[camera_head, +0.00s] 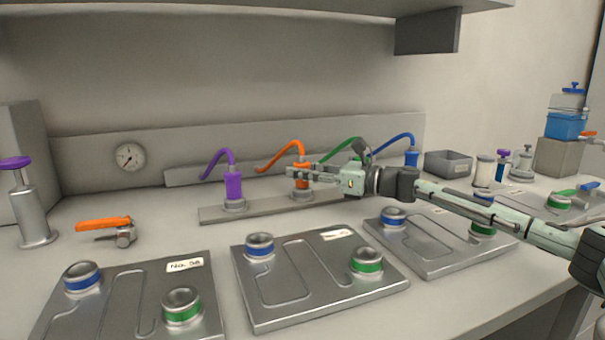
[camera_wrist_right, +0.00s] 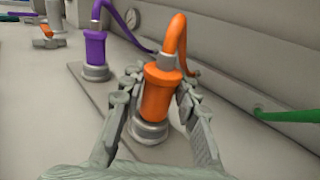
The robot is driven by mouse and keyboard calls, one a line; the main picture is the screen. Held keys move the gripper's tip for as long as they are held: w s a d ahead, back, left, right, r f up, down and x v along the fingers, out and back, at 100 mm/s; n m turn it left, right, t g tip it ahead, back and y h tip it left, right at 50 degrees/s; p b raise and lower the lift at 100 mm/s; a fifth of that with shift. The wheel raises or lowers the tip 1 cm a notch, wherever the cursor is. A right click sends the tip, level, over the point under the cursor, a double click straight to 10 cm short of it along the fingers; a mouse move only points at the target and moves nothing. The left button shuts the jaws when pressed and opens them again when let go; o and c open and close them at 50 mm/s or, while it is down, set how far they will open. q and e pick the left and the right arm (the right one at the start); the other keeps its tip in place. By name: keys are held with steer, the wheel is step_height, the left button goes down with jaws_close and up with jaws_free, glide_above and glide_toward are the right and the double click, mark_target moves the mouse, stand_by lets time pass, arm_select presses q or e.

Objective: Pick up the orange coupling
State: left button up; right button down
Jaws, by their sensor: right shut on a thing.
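The orange coupling (camera_head: 302,182) stands upright on a grey round seat on the long grey strip at the back of the bench, with an orange hose from its top. My right gripper (camera_head: 298,173) reaches in from the right and is shut on the coupling. In the right wrist view, the orange coupling (camera_wrist_right: 157,92) is between the two fingers of the right gripper (camera_wrist_right: 158,90), its lower end at the grey seat. My left gripper is in neither view.
A purple coupling (camera_head: 233,185) stands left of the orange one on the same strip (camera_head: 265,211). A green hose (camera_head: 342,146) and a blue coupling (camera_head: 411,158) are to the right. Metal plates (camera_head: 290,308) with blue- and green-ringed ports lie in front. An orange-handled valve (camera_head: 105,225) is at left.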

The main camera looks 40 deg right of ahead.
mark_target(302, 156)
step_height(302, 156, up, 4)
steer(key=shift+r, duration=0.2)
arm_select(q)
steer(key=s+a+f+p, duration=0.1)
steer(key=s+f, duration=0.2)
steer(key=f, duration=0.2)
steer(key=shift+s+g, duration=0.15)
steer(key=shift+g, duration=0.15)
arm_select(e)
steer(key=s+a+r, duration=0.1)
steer(key=a+r, duration=0.5)
steer(key=a, duration=0.5)
steer(key=shift+a+r, duration=0.15)
steer(key=shift+a, duration=0.15)
steer(key=shift+s, duration=0.1)
